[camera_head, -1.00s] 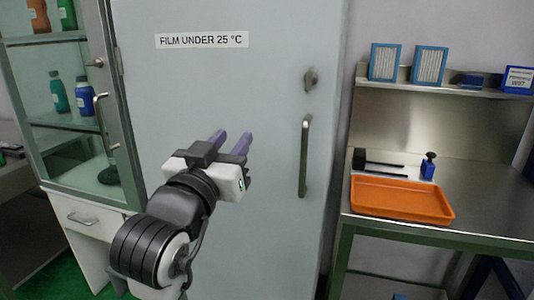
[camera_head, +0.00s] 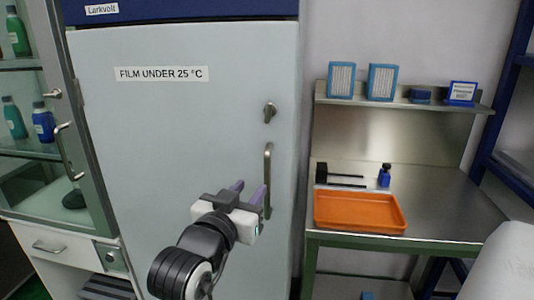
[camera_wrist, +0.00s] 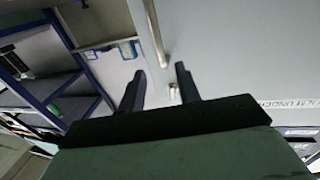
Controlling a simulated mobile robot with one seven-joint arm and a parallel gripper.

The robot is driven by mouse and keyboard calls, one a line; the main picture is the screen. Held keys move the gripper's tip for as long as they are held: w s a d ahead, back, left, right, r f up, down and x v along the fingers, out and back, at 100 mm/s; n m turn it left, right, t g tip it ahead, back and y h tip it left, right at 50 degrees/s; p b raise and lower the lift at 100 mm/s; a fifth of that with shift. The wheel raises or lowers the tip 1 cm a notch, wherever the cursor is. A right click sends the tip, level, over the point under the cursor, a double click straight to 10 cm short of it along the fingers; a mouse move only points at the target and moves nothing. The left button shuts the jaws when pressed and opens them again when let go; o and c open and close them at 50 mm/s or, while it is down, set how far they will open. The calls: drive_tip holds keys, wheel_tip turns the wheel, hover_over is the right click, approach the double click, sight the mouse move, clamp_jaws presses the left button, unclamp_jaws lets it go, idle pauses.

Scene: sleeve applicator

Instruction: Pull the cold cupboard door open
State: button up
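The cold cupboard door (camera_head: 180,140) is a tall pale grey-blue panel labelled "FILM UNDER 25 °C", and it looks shut. Its vertical bar handle (camera_head: 268,180) is near the door's right edge, below a small lock knob (camera_head: 270,112). My gripper (camera_head: 249,190) is in front of the door, just left of the handle's lower part. Its two purple-grey fingers are spread with nothing between them. In the wrist view the fingers (camera_wrist: 160,85) are apart, and the handle (camera_wrist: 155,30) shows beyond them; I see no contact.
A glass-doored cabinet (camera_head: 92,190) stands at the left. At the right, a steel bench (camera_head: 440,205) holds an orange tray (camera_head: 360,212) and a small blue bottle (camera_head: 384,175). A shelf (camera_head: 400,104) above carries blue boxes. A blue rack (camera_head: 500,120) stands at far right.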

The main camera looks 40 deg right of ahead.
sight(266, 170)
drive_tip(key=p+x, duration=0.2)
drive_tip(key=x, duration=0.8)
drive_tip(key=shift+w+d+f, duration=0.1)
drive_tip(key=shift+d, duration=0.2)
clamp_jaws()
